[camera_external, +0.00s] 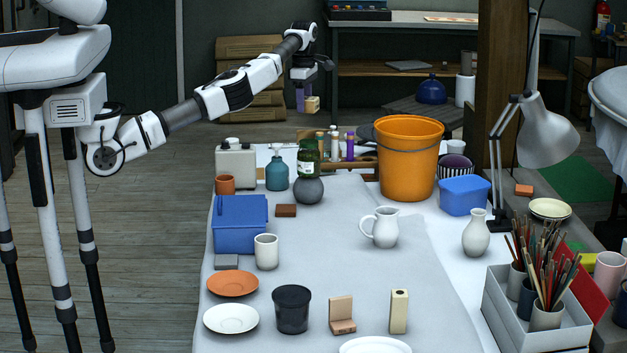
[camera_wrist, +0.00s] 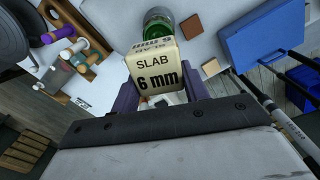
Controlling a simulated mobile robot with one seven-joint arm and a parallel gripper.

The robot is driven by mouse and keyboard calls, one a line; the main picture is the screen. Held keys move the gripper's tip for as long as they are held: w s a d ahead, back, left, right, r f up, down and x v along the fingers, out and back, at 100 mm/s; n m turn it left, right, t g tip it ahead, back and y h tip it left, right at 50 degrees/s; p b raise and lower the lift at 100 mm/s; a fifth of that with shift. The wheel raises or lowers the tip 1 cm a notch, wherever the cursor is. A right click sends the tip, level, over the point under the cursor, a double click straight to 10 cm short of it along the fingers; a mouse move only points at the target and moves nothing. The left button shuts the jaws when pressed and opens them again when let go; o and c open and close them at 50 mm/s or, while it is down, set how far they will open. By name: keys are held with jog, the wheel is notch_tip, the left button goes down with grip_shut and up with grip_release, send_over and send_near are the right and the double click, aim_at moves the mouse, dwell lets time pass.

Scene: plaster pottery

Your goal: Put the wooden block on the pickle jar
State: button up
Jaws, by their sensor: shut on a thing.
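My gripper (camera_external: 305,101) is shut on a pale wooden block (camera_external: 313,104) and holds it in the air above the far left part of the table. In the wrist view the block (camera_wrist: 157,74) sits between my two purple fingers (camera_wrist: 160,92) and shows the print "SLAB 6 mm". The pickle jar (camera_external: 308,153) is green glass with a pale label and stands upright at the back of the table, below the block. In the wrist view the jar (camera_wrist: 157,22) shows just beyond the block, which partly hides it. The block and jar are apart.
A grey round vase (camera_external: 308,190) stands in front of the jar, and a teal bottle (camera_external: 277,172) is to its left. Several spools and bottles (camera_external: 335,143) and an orange bucket (camera_external: 408,160) are to its right. A blue box (camera_external: 240,224) is nearer.

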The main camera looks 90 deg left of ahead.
aim_at(304, 141)
jog(key=shift+f+p, duration=0.7)
jog(key=shift+f, duration=3.9)
jog(key=o, duration=1)
notch_tip(304, 141, up, 12)
jog(key=shift+r+b, duration=0.15)
jog(key=shift+b, duration=0.55)
